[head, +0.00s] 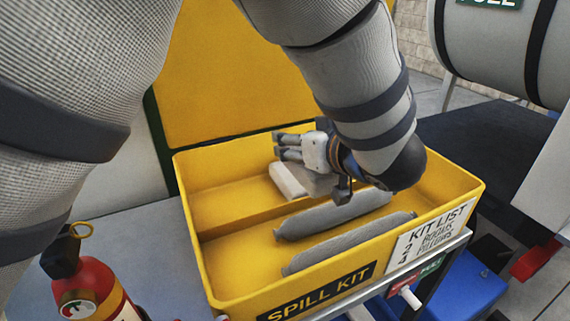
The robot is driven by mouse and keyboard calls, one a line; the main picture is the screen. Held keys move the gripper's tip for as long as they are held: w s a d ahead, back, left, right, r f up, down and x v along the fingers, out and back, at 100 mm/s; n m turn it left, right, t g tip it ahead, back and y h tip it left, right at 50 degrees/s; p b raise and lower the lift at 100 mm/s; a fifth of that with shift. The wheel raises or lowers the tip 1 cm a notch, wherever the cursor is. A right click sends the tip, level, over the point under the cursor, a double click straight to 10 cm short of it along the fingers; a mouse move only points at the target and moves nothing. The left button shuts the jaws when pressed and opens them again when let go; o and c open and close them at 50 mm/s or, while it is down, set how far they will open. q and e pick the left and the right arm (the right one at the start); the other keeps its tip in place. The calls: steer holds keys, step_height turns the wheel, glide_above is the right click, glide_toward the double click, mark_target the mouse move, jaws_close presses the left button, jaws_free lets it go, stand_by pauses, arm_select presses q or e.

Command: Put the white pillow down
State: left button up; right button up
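The white pillow (287,181) lies in the rear part of the yellow spill kit bin (190,203), beside a grey pillow that is partly hidden by my wrist. My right gripper is not in view.
Two long grey socks (335,213) lie in the front part of the bin. A low yellow divider separates the two parts. A red fire extinguisher (92,284) stands at the lower left. A grey tank (500,45) is at the upper right.

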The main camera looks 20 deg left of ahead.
arm_select(q)
steer(key=a+f, duration=0.3)
steer(key=a, duration=0.1)
steer(key=w+a+f+b, duration=0.1)
steer(key=a+f, duration=0.2)
steer(key=a, duration=0.1)
steer(key=w+a+f, duration=0.1)
steer(key=a+f, duration=0.2)
steer(key=a, duration=0.2)
steer(key=shift+f, duration=0.1)
steer(key=shift+a+f+b, duration=0.2)
steer(key=shift+f+b, duration=0.05)
steer(key=shift+f, duration=0.7)
steer(key=shift+a+f+b, duration=0.15)
steer(key=shift+f+b, duration=0.05)
steer(key=shift+f, duration=0.7)
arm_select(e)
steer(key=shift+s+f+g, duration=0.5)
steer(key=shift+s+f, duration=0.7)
arm_select(q)
steer(key=shift+f, duration=0.15)
steer(key=o, duration=1.1)
steer(key=shift+o, duration=0.2)
